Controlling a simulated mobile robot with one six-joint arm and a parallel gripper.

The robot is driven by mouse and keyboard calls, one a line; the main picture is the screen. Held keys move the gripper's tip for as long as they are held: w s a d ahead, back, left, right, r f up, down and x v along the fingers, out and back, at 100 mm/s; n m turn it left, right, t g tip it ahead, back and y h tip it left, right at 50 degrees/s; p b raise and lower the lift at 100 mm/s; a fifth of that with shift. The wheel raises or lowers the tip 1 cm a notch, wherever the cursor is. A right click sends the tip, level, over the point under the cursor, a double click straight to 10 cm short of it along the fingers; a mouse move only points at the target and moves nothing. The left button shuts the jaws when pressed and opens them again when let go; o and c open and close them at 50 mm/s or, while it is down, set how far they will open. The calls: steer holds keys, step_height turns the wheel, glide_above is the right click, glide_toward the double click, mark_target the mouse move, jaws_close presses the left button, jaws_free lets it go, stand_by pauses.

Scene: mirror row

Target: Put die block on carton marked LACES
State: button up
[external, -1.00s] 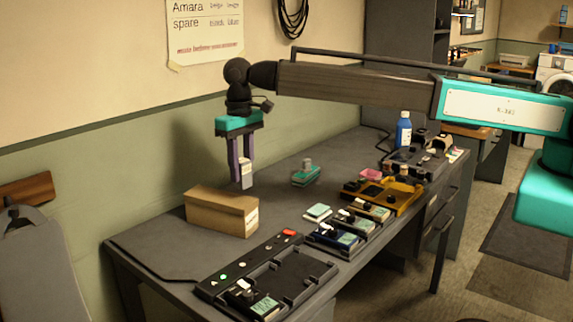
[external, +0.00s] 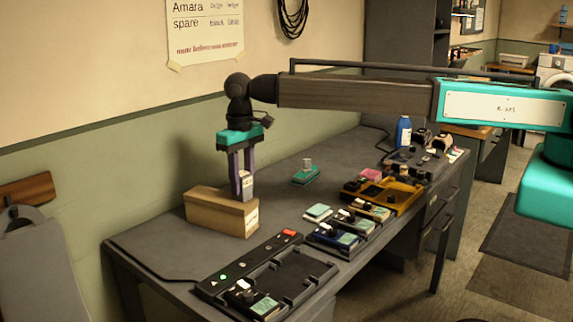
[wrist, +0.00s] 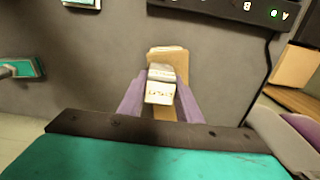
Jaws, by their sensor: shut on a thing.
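The die block (external: 246,187) is a small pale grey-white block, held between the purple fingers of my gripper (external: 243,190). It also shows in the wrist view (wrist: 160,87), with small markings that I cannot read. The brown carton (external: 213,211) stands on the bench below the gripper. Its white end label is too small to read. The block is over the label end of the carton, low and close to its top; I cannot tell whether they touch. In the wrist view the carton (wrist: 166,54) is partly hidden behind the block and fingers.
A black tray with a lit button strip (external: 295,277) lies at the bench's front. Several small cased items, a yellow tray (external: 405,199) and a blue bottle (external: 403,133) stand to the right. A green item (external: 305,176) sits behind. The wall is close behind the carton.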

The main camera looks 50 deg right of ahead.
mark_target(242, 174)
steer(key=o, duration=1.2)
steer(key=shift+r, duration=0.2)
step_height(242, 174, up, 12)
steer(key=b, duration=0.3)
steer(key=shift+f, duration=0.2)
steer(key=shift+f+p, duration=1.35)
steer(key=shift+f, duration=3.85)
steer(key=shift+r, duration=0.1)
steer(key=shift+r+b, duration=1.3)
steer(key=shift+r, duration=3)
steer(key=shift+f, duration=0.15)
